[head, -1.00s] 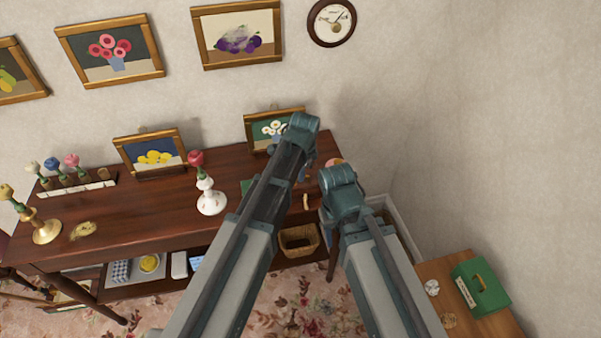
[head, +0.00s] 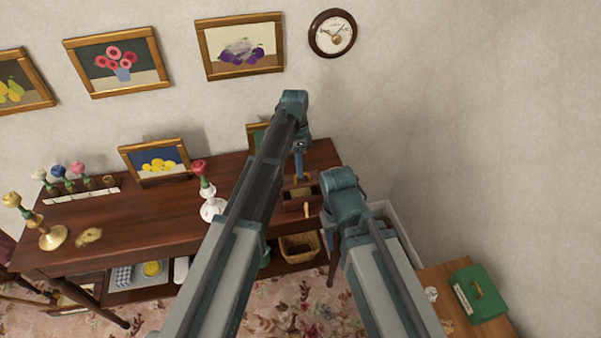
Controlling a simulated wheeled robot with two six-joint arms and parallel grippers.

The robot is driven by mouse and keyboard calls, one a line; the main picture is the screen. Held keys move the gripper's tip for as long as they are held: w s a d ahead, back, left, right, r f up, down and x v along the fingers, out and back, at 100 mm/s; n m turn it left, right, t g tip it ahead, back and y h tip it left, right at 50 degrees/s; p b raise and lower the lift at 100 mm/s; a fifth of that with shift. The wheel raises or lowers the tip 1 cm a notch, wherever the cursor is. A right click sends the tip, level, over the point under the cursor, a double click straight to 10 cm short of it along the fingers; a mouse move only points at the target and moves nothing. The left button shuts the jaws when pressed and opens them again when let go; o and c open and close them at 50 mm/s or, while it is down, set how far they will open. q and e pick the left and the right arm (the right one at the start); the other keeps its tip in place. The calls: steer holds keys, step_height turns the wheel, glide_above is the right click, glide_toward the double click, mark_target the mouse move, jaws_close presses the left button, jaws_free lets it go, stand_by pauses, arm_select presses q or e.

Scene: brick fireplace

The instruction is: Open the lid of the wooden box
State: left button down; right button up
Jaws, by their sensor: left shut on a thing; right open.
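The small brown wooden box (head: 294,203) stands near the right end of the dark wooden desk, with a pale knob or handle at its front. A dark gap shows at its top, and its lid (head: 300,181) looks raised at the back. My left gripper (head: 299,174) points down at the lid and is shut on it; the fingertips are small and partly unclear. My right gripper (head: 340,212) is open, to the right of the box, with its fingers mostly hidden behind its own wrist.
A white vase with a red rose (head: 209,200) stands left of my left arm. A wicker basket (head: 299,247) sits below. A green case (head: 478,294) lies on the right table.

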arm_select(q)
steer(key=shift+w+a+r+g+h, duration=0.15)
steer(key=shift+w+r+g, duration=0.05)
steer(key=shift+w+g, duration=0.4)
steer(key=shift+w+a+r+g+h, duration=0.2)
steer(key=shift+w+g, duration=0.25)
steer(key=shift+g, duration=0.15)
steer(key=c, duration=0.9)
jaws_free()
steer(key=shift+r, duration=0.15)
steer(key=p+v, duration=1.2)
steer(key=v, duration=0.1)
steer(key=shift+w+r, duration=0.15)
steer(key=shift+r, duration=0.1)
